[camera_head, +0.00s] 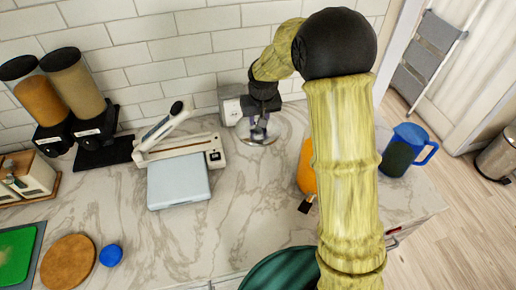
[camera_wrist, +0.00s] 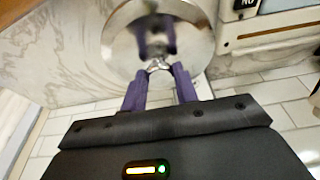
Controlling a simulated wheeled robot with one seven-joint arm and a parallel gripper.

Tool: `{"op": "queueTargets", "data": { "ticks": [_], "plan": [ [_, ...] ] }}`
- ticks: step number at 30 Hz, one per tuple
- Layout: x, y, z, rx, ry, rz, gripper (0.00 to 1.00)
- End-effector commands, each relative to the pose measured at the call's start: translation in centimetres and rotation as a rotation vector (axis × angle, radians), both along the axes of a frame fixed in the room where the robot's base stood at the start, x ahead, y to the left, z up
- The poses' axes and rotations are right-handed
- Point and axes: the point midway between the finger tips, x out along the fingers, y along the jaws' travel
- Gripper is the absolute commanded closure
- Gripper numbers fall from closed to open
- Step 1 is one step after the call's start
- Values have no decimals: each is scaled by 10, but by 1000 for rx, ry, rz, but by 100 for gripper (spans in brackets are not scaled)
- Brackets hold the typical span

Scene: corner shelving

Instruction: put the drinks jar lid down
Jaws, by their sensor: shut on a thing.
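The drinks jar lid (camera_head: 271,136) is a shiny round metal disc near the back wall in the head view. My gripper (camera_head: 260,122) is above it, pointing down. In the wrist view my gripper's purple fingers (camera_wrist: 159,70) are shut on the small knob at the centre of the lid (camera_wrist: 118,50), and the lid's face mirrors the fingers. I cannot tell whether the lid touches the counter. A jar of orange drink (camera_head: 305,168) with a dark tap stands to the right, partly hidden behind my arm.
A white appliance (camera_head: 230,108) stands by the wall close to the lid. A white and blue-grey device (camera_head: 179,180) is to the left. A blue jug (camera_head: 405,150) stands at the right counter edge. The marble counter (camera_head: 245,205) is clear in the middle.

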Motion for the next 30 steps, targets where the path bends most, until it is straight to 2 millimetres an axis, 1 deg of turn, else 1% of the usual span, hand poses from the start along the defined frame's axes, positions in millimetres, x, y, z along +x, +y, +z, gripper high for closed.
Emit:
{"op": "queueTargets", "data": {
  "ticks": [4, 10, 13, 22, 25, 30],
  "plan": [
    [-1, 0, -19, -1, 6, 1, 100],
    [-1, -1, -53, -1, 5, -1, 100],
    [0, 2, -60, 0, 1, 2, 100],
    [-1, 4, -62, 0, 1, 7, 100],
    [-2, 3, -72, -1, 4, 5, 100],
    [-1, 2, -94, -1, 4, 4, 100]
  ]
}}
